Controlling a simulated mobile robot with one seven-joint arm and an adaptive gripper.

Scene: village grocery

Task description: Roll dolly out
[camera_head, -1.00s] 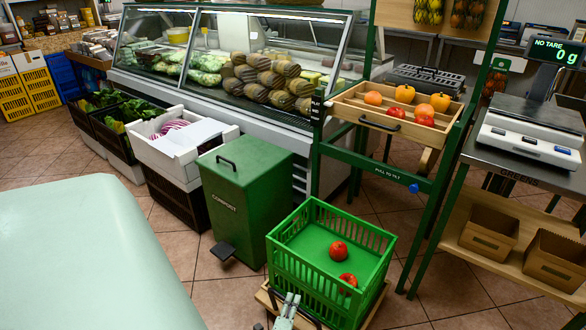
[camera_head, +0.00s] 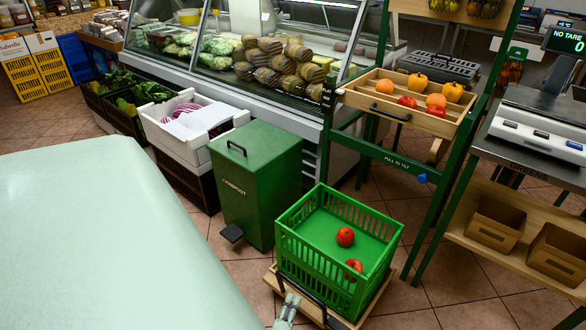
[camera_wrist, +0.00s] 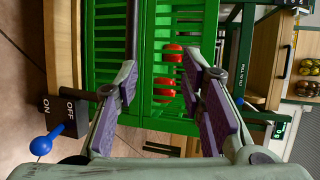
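The dolly is a low wooden platform (camera_head: 378,297) on the tiled floor, with a green slatted crate (camera_head: 375,268) on it. Two red fruits (camera_head: 345,237) lie in the crate. A dark handle bar (camera_head: 304,287) rises at the dolly's near-left side. In the wrist view, a dark bar (camera_wrist: 132,28) stands before the crate, close to my left finger. An ON/OFF block with a blue lever (camera_wrist: 50,138) sits beside it. My gripper (camera_wrist: 168,100) is open, its purple-padded fingers wide apart in front of the crate. I cannot tell whether the bar touches a finger.
A green compost bin (camera_head: 255,185) with a pedal stands left of the crate. A wooden tilt tray (camera_head: 375,108) of fruit on a green frame and a scale table (camera_head: 500,230) stand behind and right. A pale green surface (camera_head: 90,250) fills the near left. Tiles in front right are clear.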

